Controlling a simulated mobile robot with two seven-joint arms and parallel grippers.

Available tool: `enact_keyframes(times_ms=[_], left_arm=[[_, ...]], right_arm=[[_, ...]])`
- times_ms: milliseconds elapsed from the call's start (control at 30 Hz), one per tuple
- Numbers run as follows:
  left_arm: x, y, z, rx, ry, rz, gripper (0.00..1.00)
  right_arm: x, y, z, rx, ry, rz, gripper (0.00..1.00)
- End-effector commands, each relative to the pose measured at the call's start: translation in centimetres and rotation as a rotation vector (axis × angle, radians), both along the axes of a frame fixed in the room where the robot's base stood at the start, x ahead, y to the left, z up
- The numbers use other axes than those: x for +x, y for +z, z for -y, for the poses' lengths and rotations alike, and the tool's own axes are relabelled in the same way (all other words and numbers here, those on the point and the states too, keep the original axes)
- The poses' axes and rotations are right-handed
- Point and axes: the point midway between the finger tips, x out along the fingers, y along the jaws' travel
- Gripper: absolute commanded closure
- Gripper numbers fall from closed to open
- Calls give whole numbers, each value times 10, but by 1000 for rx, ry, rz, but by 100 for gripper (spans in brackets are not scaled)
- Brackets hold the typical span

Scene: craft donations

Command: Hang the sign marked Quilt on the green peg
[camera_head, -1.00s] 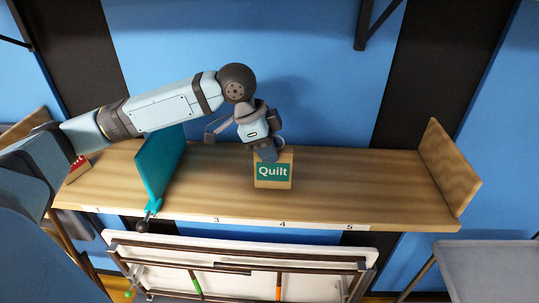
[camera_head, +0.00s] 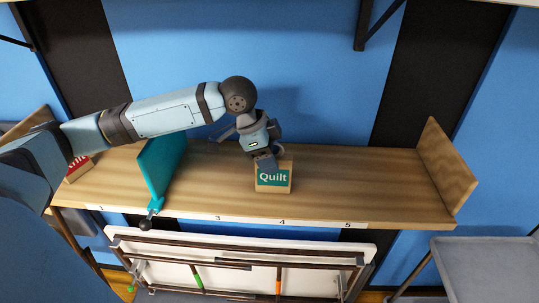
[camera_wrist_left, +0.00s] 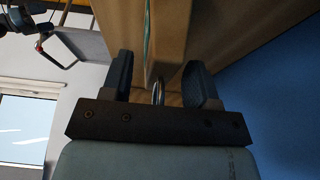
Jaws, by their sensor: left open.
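The Quilt sign (camera_head: 273,178), a wooden block with a green label, stands on the shelf above the number 4. My left gripper (camera_head: 267,159) is over its top edge, open. In the left wrist view the open fingers (camera_wrist_left: 160,82) are on either side of a small metal ring (camera_wrist_left: 158,92) by the sign's wooden body (camera_wrist_left: 167,35); whether they touch it I cannot tell. Below the shelf, a green strip (camera_head: 198,279), possibly the green peg, shows on the pale rack. My right gripper is not in view.
A teal divider (camera_head: 160,165) is clamped to the shelf (camera_head: 350,185) left of the sign. A red sign (camera_head: 78,168) is at the far left, partly hidden by my arm. An orange strip (camera_head: 278,279) is on the rack. The shelf right of the sign is clear.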

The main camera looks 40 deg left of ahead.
Motion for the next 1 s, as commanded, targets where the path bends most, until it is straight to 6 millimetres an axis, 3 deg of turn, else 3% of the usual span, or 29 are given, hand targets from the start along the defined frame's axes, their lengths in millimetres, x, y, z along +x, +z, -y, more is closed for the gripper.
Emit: enact_keyframes(times_ms=[200, 600, 800, 1000], left_arm=[[0, -8, 0, 0, -1, 3, 46], [-14, 89, -35, 0, 2, 4, 46], [-20, 117, -45, 1, 1, 2, 46], [-23, 127, -48, -1, 0, 1, 46]], right_arm=[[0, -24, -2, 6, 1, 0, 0], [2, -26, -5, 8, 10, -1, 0], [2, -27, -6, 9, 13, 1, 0], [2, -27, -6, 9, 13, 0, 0]])
